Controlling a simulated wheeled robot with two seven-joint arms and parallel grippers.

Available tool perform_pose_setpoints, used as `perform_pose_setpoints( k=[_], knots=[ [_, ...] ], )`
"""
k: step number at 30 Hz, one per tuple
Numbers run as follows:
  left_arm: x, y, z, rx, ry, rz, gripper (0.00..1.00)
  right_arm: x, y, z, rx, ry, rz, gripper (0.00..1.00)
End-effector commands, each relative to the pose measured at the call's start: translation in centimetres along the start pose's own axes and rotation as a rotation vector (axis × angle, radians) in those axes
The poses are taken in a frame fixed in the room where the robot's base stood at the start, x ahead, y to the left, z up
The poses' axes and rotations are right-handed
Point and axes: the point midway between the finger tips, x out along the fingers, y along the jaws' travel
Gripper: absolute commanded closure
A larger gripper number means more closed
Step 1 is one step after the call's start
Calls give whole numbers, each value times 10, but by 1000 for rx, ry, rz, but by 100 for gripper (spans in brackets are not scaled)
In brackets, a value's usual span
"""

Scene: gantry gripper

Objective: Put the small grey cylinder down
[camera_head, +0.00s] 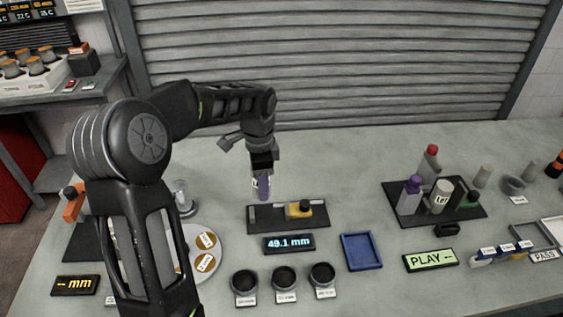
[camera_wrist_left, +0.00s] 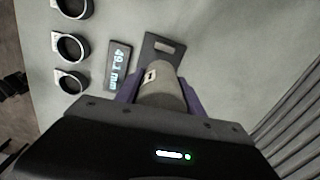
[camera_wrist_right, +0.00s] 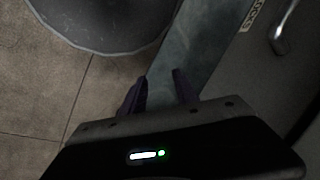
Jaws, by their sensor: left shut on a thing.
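The small grey cylinder (camera_wrist_left: 165,90) is held between the purple fingers of my left gripper (camera_wrist_left: 155,85), with a small white label on its side. In the head view my left gripper (camera_head: 262,187) points down just above the back of a dark tray (camera_head: 322,215); its fingers hide most of the cylinder. A gap between the cylinder's bottom and the surface below cannot be judged. My right gripper (camera_wrist_right: 160,92) shows only in the right wrist view, with its fingers apart and nothing between them.
A display (camera_head: 288,244) reading 49.1 mm stands in front of the dark tray, which bears a yellow-and-black piece (camera_head: 300,209). Several black ring cups (camera_head: 284,277) line the front. A blue tray (camera_head: 361,251) is to the right. A rack of bottles (camera_head: 401,215) stands farther right.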

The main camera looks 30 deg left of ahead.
Motion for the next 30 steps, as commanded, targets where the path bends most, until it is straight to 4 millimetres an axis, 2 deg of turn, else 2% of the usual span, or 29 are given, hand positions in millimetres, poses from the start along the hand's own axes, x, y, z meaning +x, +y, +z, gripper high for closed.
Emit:
perform_pose_setpoints(
  k=[11,17,21,26,30],
  knots=[
    [-1,0,0,-41,1,-2,100,0,0,0,0,0,0,64],
    [-1,-1,0,-213,3,-5,100,0,0,0,0,0,0,64],
    [1,-2,-1,-417,2,-6,100,0,0,0,0,0,0,64],
    [6,4,-20,-655,2,-3,100,0,0,0,0,0,0,64],
    [11,17,-50,-834,2,1,100,0,0,0,0,0,0,64]
  ],
)
